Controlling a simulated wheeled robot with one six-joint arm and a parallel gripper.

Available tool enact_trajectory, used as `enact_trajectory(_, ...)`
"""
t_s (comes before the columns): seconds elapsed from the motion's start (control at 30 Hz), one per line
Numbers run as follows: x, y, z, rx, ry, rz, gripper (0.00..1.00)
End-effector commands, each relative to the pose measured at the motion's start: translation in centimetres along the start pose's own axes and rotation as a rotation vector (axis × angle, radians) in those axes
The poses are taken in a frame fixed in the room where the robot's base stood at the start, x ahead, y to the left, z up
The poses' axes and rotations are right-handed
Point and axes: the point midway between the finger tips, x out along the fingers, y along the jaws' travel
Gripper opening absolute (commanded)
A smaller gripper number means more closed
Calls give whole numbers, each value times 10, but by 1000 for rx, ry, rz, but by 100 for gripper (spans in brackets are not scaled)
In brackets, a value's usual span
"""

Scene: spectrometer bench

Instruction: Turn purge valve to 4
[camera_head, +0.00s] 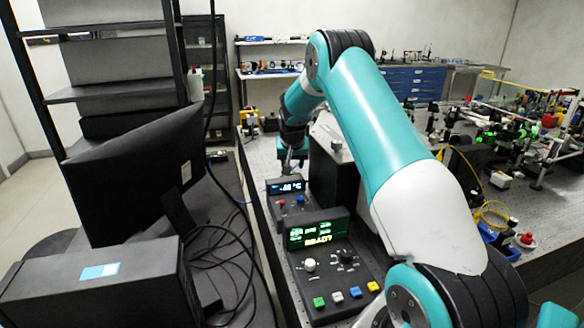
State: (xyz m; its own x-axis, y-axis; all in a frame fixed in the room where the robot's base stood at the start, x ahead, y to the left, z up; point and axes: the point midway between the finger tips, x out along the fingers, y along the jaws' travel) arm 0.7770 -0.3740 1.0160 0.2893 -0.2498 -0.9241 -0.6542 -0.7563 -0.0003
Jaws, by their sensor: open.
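I cannot tell for sure which part is the purge valve, and no number 4 is readable. A dark control box (330,292) on the bench has a green and yellow display reading READY. It carries a white round knob (310,265) and a black knob (346,256). Behind it stands a smaller box (290,216) with a blue-white °C display and small red and blue controls. My teal arm reaches over the bench and bends down to my gripper (289,164), above and behind the smaller box. The gripper is small and dark here, open, and apart from the knobs.
A dark block (333,178) stands right of the small box. A monitor (140,180) and loose black cables (215,255) are at left. Optics crowd the bench at right, partly behind my arm.

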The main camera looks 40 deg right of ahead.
Motion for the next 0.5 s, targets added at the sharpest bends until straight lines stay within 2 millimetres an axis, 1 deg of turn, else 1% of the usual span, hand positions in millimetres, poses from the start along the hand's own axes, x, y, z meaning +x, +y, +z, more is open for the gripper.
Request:
enact_trajectory(0.1, 20, 0, 0, -1, -1, 0, 46)
enact_trajectory(0.2, 32, 0, 0, -1, -2, 0, 46)
enact_trajectory(0.33, 40, 0, 0, -1, 0, 0, 46)
enact_trajectory(0.5, 42, 0, 0, -1, 1, 0, 46)
